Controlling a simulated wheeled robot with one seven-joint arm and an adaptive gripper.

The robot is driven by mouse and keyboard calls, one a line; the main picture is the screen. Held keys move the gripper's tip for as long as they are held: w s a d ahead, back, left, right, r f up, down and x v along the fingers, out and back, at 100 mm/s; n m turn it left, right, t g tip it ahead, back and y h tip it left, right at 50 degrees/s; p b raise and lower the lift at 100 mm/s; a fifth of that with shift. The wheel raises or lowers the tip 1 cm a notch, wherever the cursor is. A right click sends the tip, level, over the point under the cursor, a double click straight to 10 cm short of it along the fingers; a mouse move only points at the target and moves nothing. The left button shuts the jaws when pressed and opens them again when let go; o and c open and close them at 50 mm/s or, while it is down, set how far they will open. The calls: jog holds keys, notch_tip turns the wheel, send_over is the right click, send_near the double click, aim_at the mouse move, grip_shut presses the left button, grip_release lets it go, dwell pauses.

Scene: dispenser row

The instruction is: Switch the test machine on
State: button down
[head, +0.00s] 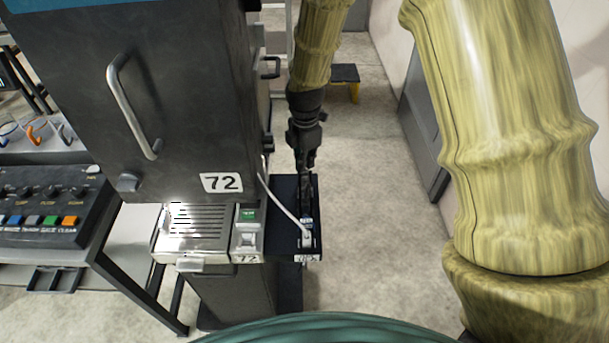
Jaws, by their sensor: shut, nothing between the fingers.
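The machine is a tall dark cabinet (75,90) labelled 72, with a curved metal handle (132,105) on its front. Below it is a metal slotted tray (195,222). Beside the tray is a small light panel (245,238) with a green patch and another 72 label. A black shelf or board (284,190) sits to the right. A white cable (281,205) runs from the cabinet to a small white fitting (306,240) at the board's front end. My gripper (306,212) is shut and empty, pointing down over the board, just behind the fitting. I cannot tell whether they touch.
A dark control box (50,215) with several coloured buttons stands on a bench at the left. A small black-and-yellow step stool (346,80) stands farther back. Bare floor (375,200) lies to the right of the board, with a wall and grey panel beyond.

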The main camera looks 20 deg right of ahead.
jog(key=shift+f+b, duration=0.35)
jog(key=shift+f, duration=0.45)
dwell(0.7)
jog(key=shift+r, duration=0.1)
jog(key=shift+r+p, duration=2.75)
jog(key=shift+r, duration=0.65)
